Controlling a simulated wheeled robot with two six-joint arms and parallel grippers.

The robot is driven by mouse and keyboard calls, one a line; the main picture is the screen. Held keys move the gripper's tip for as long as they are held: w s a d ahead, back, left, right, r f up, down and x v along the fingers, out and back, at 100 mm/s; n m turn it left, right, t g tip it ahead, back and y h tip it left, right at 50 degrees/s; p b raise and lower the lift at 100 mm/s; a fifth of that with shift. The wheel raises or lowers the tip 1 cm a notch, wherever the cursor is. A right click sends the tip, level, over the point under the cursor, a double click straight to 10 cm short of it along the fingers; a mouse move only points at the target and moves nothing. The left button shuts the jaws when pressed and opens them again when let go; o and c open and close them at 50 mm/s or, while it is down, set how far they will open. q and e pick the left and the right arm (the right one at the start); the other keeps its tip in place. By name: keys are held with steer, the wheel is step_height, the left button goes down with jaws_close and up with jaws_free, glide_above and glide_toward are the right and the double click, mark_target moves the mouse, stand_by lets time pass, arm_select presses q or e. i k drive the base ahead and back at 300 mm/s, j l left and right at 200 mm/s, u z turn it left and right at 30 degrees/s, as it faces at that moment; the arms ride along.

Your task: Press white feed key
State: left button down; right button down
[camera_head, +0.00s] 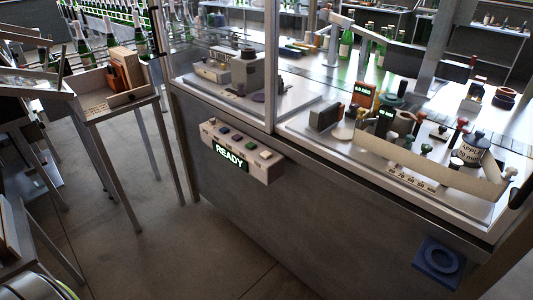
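A pale control box (262,172) is mounted on the front of the steel machine cabinet, just below its top edge. A row of several small keys runs along its sloped top. A white key (265,154) sits at the right end of the row. Blue and dark keys (237,138) lie to its left. A lit display (230,157) on the box front reads READY. The lettering on the keys is too small to read. I see neither of my grippers clearly in this view, and nothing touches the keys.
The cabinet top behind the box carries machine parts, a clear guard with a metal post (271,70), and several small knobs and displays. A side table (95,105) with a wooden box stands left. A blue ring-marked pad (438,259) is low right. The floor before the box is clear.

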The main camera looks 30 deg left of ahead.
mark_target(265, 154)
steer(key=i+j+u, duration=0.1)
steer(key=i+u, duration=0.25)
steer(key=i, duration=0.35)
steer(key=i+l+u, duration=0.1)
steer(key=i+u, duration=0.25)
steer(key=i, duration=0.35)
